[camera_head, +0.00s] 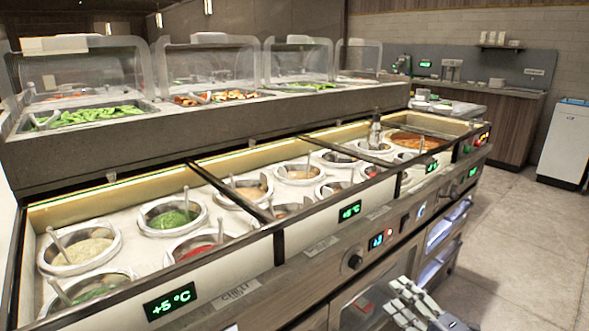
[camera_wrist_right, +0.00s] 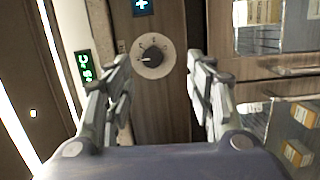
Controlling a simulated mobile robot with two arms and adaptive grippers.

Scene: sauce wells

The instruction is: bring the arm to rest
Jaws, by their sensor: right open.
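My right gripper (camera_head: 405,306) is low at the front of the sauce counter, at the bottom of the head view. In the right wrist view its two fingers (camera_wrist_right: 160,95) stand apart with nothing between them. Beyond the fingers is the counter's wooden front panel with a round dial (camera_wrist_right: 151,56). The gripper looks apart from the panel, though the exact distance is hard to tell. My left gripper is not in view.
The counter holds several sauce wells with spoons, such as a green one (camera_head: 173,215) and a red one (camera_head: 195,246). Clear sneeze guards (camera_head: 205,64) stand behind. Glass-fronted compartments (camera_wrist_right: 262,27) are at right in the wrist view. Open floor (camera_head: 530,240) lies to the right.

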